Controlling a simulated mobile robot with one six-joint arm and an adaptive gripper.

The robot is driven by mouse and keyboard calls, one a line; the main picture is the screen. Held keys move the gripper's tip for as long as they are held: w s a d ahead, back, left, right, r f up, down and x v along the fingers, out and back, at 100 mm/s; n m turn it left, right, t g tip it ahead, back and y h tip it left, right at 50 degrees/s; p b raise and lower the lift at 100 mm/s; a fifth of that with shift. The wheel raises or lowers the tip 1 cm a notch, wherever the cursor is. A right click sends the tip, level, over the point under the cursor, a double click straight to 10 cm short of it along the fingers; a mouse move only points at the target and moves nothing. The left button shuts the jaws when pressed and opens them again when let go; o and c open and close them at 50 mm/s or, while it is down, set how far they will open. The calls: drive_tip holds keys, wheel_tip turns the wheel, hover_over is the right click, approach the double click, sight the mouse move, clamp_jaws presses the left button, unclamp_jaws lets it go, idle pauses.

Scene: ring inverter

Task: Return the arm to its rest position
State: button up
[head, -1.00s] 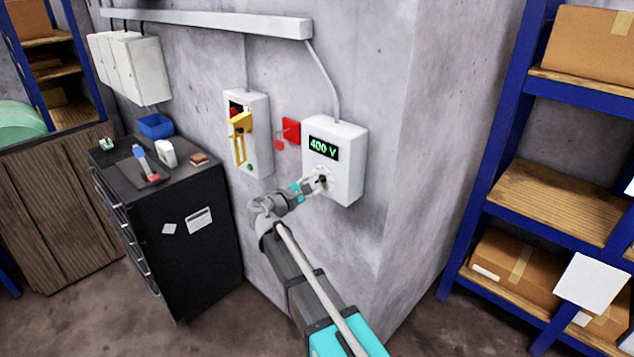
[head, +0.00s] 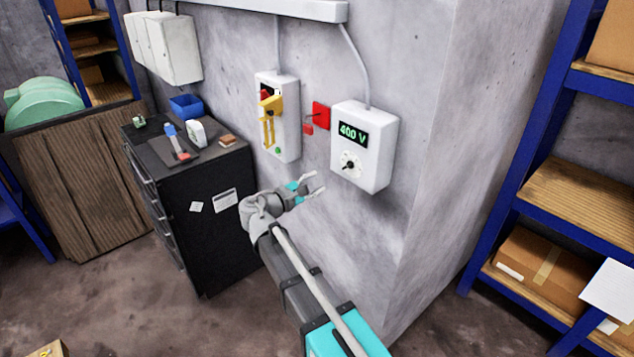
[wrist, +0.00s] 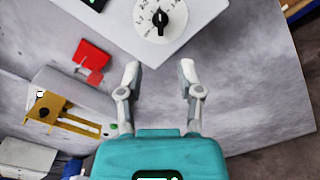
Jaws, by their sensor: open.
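My gripper (head: 316,183) is open and empty, in front of the wall and below left of the white meter box (head: 366,176) in the head view. The box has a green "400 V" display (head: 353,133) and a black rotary knob (head: 348,165) on a pale dial. In the wrist view my two fingers (wrist: 160,80) stand apart with bare wall between them. The knob (wrist: 160,18) shows beyond the fingertips, apart from them. My arm reaches up from the bottom of the head view.
A white switch box with a yellow lever (head: 267,125) and a red tag (head: 321,115) are on the wall left of the meter. A black drawer cabinet (head: 210,240) carries small items. A blue shelf rack (head: 520,150) stands at right. Floor shows at lower left.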

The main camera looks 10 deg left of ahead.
drive_tip(key=shift+d, duration=0.1)
drive_tip(key=s+d+f+m+g+y, duration=0.15)
drive_tip(key=d+f+m+g, duration=0.35)
drive_tip(key=d, duration=0.6)
drive_tip(key=s+d+f+m+g+y, duration=0.15)
drive_tip(key=d+f+m+g, duration=0.35)
drive_tip(key=d, duration=0.5)
drive_tip(key=s+d+f+m+g+y, duration=0.4)
drive_tip(key=s+d+f+m+y, duration=0.4)
drive_tip(key=s, duration=0.5)
drive_tip(key=d+m, duration=0.1)
drive_tip(key=d, duration=0.1)
drive_tip(key=shift+d+f, duration=0.3)
drive_tip(key=shift+d, duration=0.1)
idle(1.7)
